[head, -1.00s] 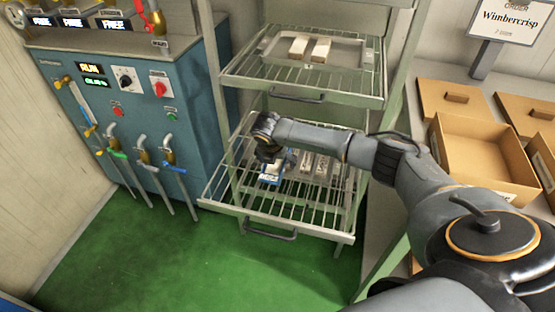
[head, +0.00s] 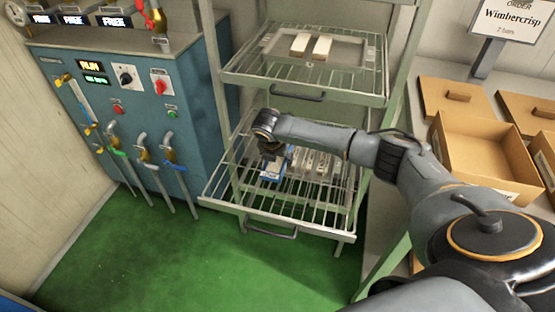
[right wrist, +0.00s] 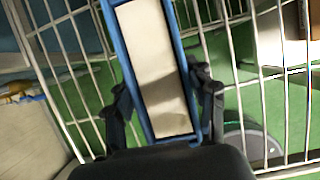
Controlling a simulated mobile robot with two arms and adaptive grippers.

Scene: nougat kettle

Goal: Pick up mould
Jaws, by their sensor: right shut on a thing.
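The mould is a blue, long, narrow frame (head: 272,173) at the lower wire shelf of the rack, with a pale cream filling. In the right wrist view the mould (right wrist: 157,68) stretches away between the two fingers, its pale face toward the camera. My right gripper (head: 271,153) is over it in the head view and shut on its sides; the fingers also show in the right wrist view (right wrist: 162,103). The gripper and wrist hide part of the mould in the head view. I cannot tell whether it still touches the shelf. My left gripper is not in view.
The lower wire shelf (head: 229,195) holds several pale bars (head: 322,163) right of the mould. The upper shelf (head: 247,78) above has a tray (head: 350,46) with two bars. A blue machine (head: 100,110) with taps stands left. An open box (head: 470,140) is at right.

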